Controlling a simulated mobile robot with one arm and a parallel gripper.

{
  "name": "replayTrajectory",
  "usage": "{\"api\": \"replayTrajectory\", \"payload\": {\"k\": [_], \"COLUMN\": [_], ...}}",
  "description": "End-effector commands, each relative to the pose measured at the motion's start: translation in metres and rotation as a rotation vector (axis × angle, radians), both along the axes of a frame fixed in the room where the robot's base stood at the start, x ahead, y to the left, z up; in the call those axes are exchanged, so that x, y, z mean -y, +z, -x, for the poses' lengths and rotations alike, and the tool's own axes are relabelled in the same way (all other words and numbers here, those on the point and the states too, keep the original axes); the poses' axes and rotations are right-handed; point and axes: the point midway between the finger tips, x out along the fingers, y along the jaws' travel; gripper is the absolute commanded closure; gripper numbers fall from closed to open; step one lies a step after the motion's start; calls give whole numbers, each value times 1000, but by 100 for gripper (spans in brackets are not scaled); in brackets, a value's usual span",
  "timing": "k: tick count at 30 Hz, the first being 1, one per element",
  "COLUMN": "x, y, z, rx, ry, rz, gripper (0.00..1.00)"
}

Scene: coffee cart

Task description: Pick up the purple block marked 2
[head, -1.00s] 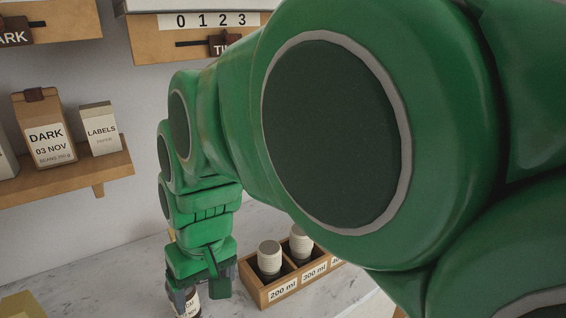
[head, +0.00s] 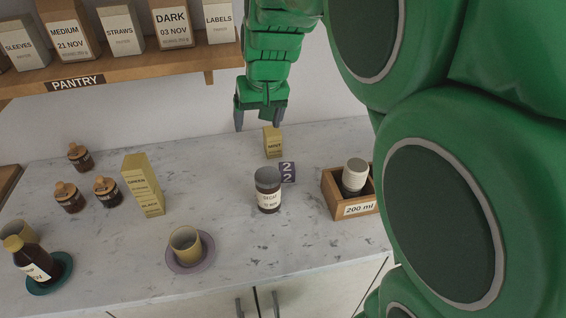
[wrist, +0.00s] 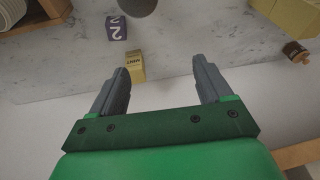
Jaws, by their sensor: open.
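The purple block marked 2 (head: 287,172) sits on the marble counter, just behind and right of a dark jar with a white label (head: 268,190). The jar hides part of it in the head view. The block also shows in the wrist view (wrist: 116,28), at the upper left, with a white 2 on it. My gripper (head: 260,112) is open and empty, raised above the back of the counter and pointing down. In the wrist view its two fingers (wrist: 163,78) are wide apart, and the block lies beyond the left finger.
A small yellow mint box (head: 273,142) stands behind the block. A wooden cup holder (head: 350,208) is to its right. Yellow boxes (head: 144,186), small jars (head: 107,191) and a cup on a purple saucer (head: 189,264) are to the left. The pantry shelf (head: 110,70) hangs at upper left.

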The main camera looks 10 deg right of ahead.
Motion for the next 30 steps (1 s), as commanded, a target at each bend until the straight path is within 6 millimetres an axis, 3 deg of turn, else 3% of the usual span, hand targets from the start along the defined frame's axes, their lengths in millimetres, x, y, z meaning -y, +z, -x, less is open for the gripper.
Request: {"api": "replayTrajectory", "payload": {"k": [9,18,30], "x": [36,66,76], "y": [-70,-131,-163], "z": [-37,-57,-61], "rx": [-135,-245,-280], "ry": [-113,-199,-225], "rz": [46,79,91], "gripper": [21,21,21]}}
